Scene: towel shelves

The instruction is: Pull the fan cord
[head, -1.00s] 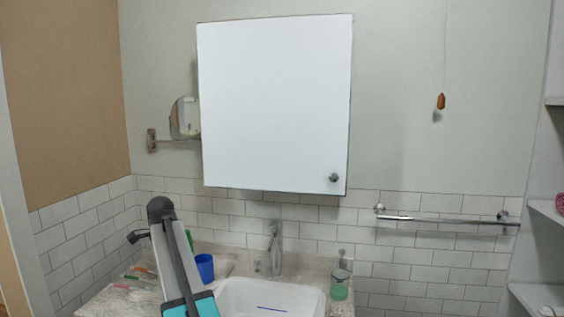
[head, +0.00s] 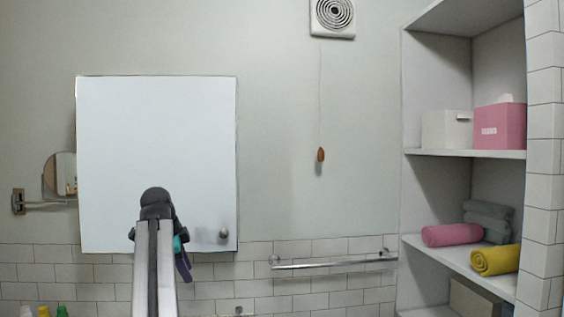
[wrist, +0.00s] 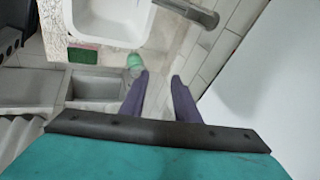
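The wall fan (head: 351,33) is a white square vent high on the wall in the head view. Its thin cord (head: 320,95) hangs straight down from it and ends in a brown wooden pull (head: 320,155) in front of the bare wall. My gripper (wrist: 160,85) shows two purple fingers spread apart with nothing between them in the wrist view. In the head view the gripper is mostly hidden behind my arm, in front of the cabinet's lower part, left of and below the pull. Neither cord nor pull shows in the wrist view.
A white mirror cabinet (head: 155,140) hangs left of the cord. A chrome towel rail (head: 330,265) is below the pull. Shelves (head: 420,153) with boxes and rolled towels stand at the right. The wrist view shows the sink (wrist: 150,25) and faucet (wrist: 190,12) below.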

